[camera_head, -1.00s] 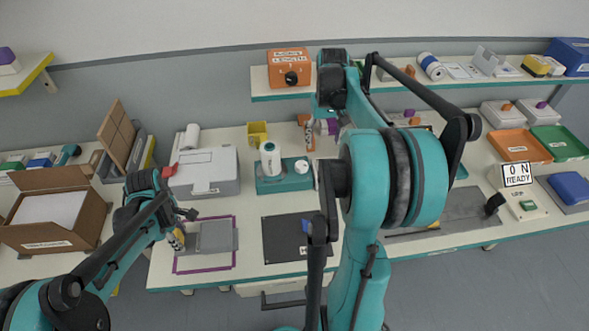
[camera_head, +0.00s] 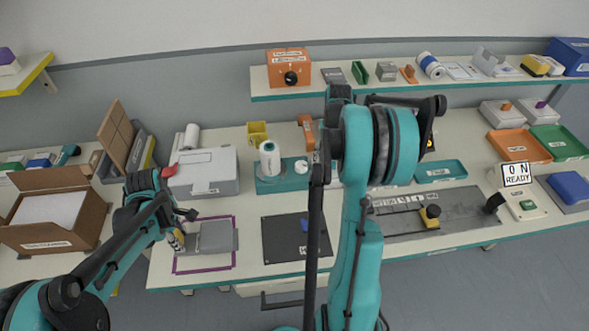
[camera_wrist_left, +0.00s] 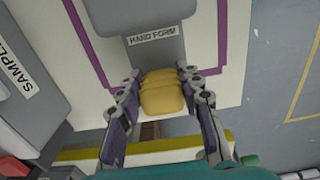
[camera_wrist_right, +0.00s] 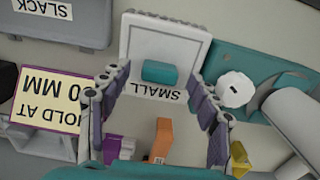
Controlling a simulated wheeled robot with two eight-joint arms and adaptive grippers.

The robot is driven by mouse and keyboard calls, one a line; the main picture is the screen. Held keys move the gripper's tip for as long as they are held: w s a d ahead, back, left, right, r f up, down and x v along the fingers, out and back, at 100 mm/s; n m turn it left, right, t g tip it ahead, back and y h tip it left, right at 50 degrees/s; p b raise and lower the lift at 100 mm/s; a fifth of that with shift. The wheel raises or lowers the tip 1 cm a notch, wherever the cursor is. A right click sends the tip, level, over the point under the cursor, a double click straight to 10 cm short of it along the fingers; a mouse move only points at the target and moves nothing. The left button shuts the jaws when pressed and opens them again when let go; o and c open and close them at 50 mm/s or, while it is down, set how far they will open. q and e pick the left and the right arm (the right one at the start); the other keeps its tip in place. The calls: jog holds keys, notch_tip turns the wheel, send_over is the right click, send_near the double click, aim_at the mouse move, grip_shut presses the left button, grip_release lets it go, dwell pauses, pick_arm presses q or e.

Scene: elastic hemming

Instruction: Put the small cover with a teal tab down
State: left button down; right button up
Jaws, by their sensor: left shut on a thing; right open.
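The small cover (camera_wrist_right: 137,45) shows in the right wrist view as a light grey square plate with a rounded teal tab (camera_wrist_right: 160,72) near its lower edge and a SMALL label just below. My right gripper (camera_wrist_right: 158,80) is open, with its fingers apart on either side of the tab; I see no grip on it. In the head view my own right arm hides this gripper and the cover. My left gripper (camera_wrist_left: 162,76) is shut on a ridged yellow piece (camera_wrist_left: 162,98) at the grey hand form (camera_wrist_left: 155,50); it also shows at the left of the head view (camera_head: 178,228).
A HOLD AT sign (camera_wrist_right: 50,98), an orange piece (camera_wrist_right: 161,140) and a yellow bin (camera_wrist_right: 239,158) are near the right gripper. A shelf (camera_head: 350,90) runs above the bench. A black mat (camera_head: 280,240) is mostly clear.

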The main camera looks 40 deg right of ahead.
jog(key=shift+f, duration=0.8)
jog(key=c, duration=1.3)
notch_tip(320, 180, up, 10)
jog(key=shift+r, duration=0.1)
